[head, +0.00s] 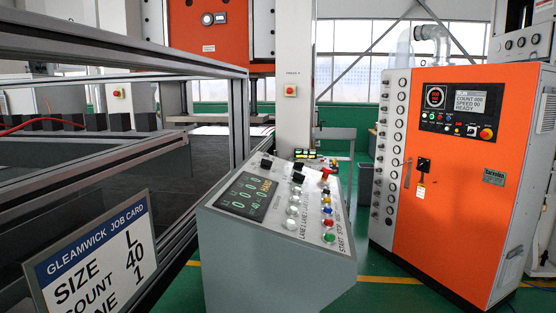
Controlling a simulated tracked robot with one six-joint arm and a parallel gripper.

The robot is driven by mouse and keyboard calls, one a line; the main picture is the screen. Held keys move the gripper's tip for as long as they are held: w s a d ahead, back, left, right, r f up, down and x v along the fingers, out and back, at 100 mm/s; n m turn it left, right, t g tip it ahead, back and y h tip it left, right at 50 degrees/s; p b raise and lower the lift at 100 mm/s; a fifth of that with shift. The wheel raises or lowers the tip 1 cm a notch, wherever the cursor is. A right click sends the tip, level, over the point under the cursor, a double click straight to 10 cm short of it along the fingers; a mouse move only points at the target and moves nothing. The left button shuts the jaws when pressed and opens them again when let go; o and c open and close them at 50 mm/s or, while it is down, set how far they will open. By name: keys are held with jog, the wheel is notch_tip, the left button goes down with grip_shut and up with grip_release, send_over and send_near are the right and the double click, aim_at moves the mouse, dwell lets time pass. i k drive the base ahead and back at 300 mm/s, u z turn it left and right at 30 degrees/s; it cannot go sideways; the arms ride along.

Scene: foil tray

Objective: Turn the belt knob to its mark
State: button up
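A grey sloped control console (262,255) stands in the middle of the head view. Its top carries a dark display (248,197) with green digits. Black knobs (298,177) sit near the far edge of the panel, and a red knob or lever (327,172) is to their right. Labels by them are too small to read, so I cannot tell which one is the belt knob, nor see its mark. Rows of coloured buttons (328,222) run down the right side, with START and STOP lettering near the front. My gripper is not in view.
A job card (95,260) at lower left shows L, 40 and 1. A metal frame (150,60) runs along the left, close to the console. An orange cabinet (455,190) with its own switches stands at right. Green floor (385,295) is clear between console and cabinet.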

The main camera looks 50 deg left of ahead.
aim_at(266, 164)
jog(key=z, duration=0.05)
jog(key=i, duration=2.8)
jog(key=u, duration=3.1)
